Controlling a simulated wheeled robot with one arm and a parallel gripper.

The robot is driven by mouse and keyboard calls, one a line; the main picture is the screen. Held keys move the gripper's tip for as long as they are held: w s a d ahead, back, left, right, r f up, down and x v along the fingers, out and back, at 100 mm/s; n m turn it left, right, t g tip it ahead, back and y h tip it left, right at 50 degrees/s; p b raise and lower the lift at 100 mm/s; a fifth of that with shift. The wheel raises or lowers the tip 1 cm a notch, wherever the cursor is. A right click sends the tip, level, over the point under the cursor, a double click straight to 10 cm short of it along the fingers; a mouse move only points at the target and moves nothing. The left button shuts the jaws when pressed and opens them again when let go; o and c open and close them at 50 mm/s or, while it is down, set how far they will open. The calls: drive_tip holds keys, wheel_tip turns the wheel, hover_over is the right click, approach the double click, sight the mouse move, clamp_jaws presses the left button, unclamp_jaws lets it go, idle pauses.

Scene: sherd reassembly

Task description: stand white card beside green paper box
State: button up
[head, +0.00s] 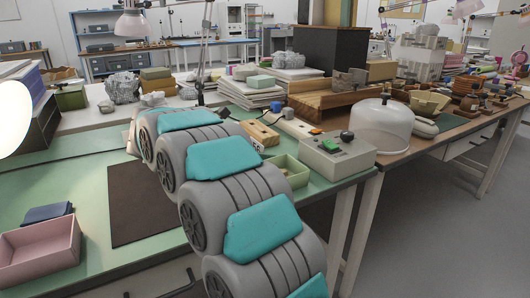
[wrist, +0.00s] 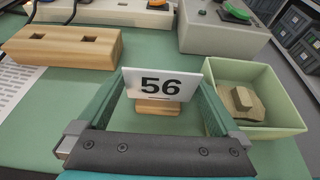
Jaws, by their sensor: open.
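The white card (wrist: 160,84), printed "56", stands upright in a small wooden foot (wrist: 158,107) on the green table top. In the wrist view it is between the two fingers of my gripper (wrist: 164,88), which are open on either side of it. I cannot tell whether either finger touches it. The pale green paper box (wrist: 271,112) stands just right of the right finger, with brown sherds (wrist: 243,103) inside.
A wooden block with two slots (wrist: 65,48) lies left of and behind the card. A grey control box with a green button (wrist: 222,28) stands behind the paper box. A dark mat (head: 140,200) and a pink tray (head: 40,252) lie on the left of the table.

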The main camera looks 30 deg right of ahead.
drive_tip(key=b+v, duration=0.1)
drive_tip(key=v, duration=0.8)
drive_tip(key=shift+s+a+r, duration=0.1)
drive_tip(key=shift+a+r, duration=0.05)
drive_tip(key=shift+a, duration=0.2)
